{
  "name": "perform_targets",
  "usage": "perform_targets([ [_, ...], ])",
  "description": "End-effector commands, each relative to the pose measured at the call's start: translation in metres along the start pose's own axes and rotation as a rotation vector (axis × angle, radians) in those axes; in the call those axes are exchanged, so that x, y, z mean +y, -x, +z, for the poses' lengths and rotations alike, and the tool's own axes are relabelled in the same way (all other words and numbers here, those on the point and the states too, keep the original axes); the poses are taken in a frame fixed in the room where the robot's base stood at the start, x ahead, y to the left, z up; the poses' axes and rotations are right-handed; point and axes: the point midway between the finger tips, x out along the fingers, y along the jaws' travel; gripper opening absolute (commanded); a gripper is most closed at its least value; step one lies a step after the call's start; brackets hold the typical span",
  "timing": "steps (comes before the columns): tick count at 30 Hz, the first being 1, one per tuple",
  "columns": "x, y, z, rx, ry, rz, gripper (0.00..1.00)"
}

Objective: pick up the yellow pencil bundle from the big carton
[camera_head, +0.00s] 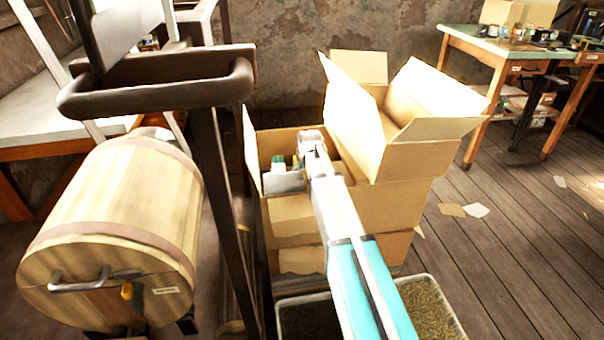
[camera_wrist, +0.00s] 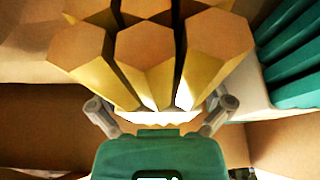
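The yellow pencil bundle (camera_wrist: 145,55) fills the upper middle of the wrist view, its hexagonal ends facing the camera and a white band (camera_wrist: 160,116) around it. My gripper (camera_wrist: 160,106) is open, with one finger at each side of the bundle; the fingertips are partly hidden, and I cannot tell whether they touch it. In the head view my gripper (camera_head: 311,141) reaches down at the big carton (camera_head: 291,209), whose flaps are open. The bundle is hidden or too small to make out there.
Green pencils (camera_wrist: 293,50) lie close on the right in the wrist view. Another open carton (camera_head: 405,160) stands right of my gripper. A wooden barrel (camera_head: 115,220) and a dark metal frame (camera_head: 215,170) stand left. A workbench (camera_head: 480,50) is at the back right.

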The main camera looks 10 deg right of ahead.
Motion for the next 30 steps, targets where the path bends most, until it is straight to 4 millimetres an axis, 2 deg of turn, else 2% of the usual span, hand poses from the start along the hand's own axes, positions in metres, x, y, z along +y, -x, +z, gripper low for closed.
perform_targets([
  [1, 0.0002, 0.0000, 0.0000, 0.000, 0.000, 0.000, 0.87],
  [12, 0.0004, -0.0001, 0.0003, 0.000, -0.001, 0.000, 0.18],
  [13, 0.0004, -0.0001, 0.0003, 0.000, -0.001, 0.000, 0.16],
  [30, 0.0006, 0.0041, -0.0012, -0.001, -0.001, 0.000, 0.14],
])
